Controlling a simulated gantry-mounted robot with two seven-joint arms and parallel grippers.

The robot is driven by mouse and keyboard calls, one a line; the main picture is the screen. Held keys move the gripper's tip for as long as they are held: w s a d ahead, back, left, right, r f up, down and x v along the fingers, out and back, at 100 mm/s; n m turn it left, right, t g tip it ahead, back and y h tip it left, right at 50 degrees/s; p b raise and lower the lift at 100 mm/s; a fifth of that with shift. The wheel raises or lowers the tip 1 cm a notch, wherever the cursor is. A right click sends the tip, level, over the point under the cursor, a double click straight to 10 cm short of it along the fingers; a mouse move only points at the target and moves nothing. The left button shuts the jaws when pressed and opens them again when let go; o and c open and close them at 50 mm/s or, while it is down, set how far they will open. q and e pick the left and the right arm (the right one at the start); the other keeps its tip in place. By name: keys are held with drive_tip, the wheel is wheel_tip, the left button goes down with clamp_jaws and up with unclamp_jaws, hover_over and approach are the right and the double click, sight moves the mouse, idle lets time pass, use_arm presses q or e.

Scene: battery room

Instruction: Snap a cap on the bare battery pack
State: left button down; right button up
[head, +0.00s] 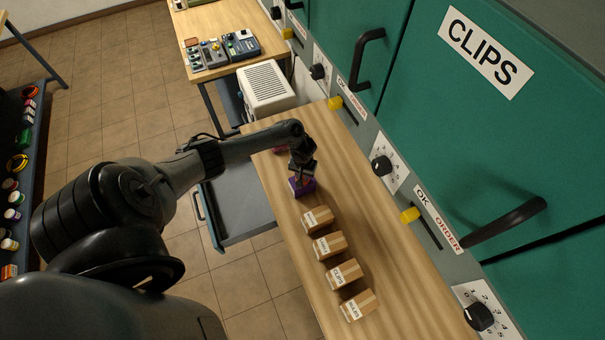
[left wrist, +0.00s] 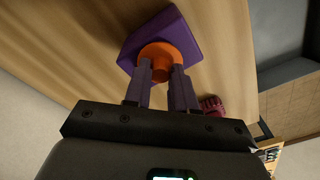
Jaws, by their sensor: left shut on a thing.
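A purple battery pack (head: 303,187) stands on the wooden bench near its far left end; it also shows in the left wrist view (left wrist: 170,27). My left gripper (head: 301,174) is directly above it, pointing down. In the left wrist view its fingers (left wrist: 160,72) are shut on an orange cap (left wrist: 165,57). The cap is at the purple pack's face; I cannot tell whether it is seated or only touching. In the head view the gripper hides the cap. My right gripper is not in view.
Several small cartons (head: 328,246) line the wooden bench (head: 400,270) nearer me. A dark red object (left wrist: 212,106) lies beside the pack, partly behind my arm in the head view. An open grey drawer (head: 238,205) juts out left. Green cabinets (head: 450,130) with handles border the right.

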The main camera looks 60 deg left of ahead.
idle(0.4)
use_arm(q)
drive_tip(key=c, duration=0.8)
unclamp_jaws()
drive_tip(key=shift+c, duration=0.2)
drive_tip(key=shift+o, duration=0.3)
drive_tip(key=o, duration=0.4)
drive_tip(key=shift+r, duration=0.1)
wheel_tip(320, 180, up, 2)
drive_tip(key=p, duration=0.2)
drive_tip(key=shift+r+p, duration=0.2)
drive_tip(key=shift+p, duration=0.15)
drive_tip(key=shift+r, duration=2.2)
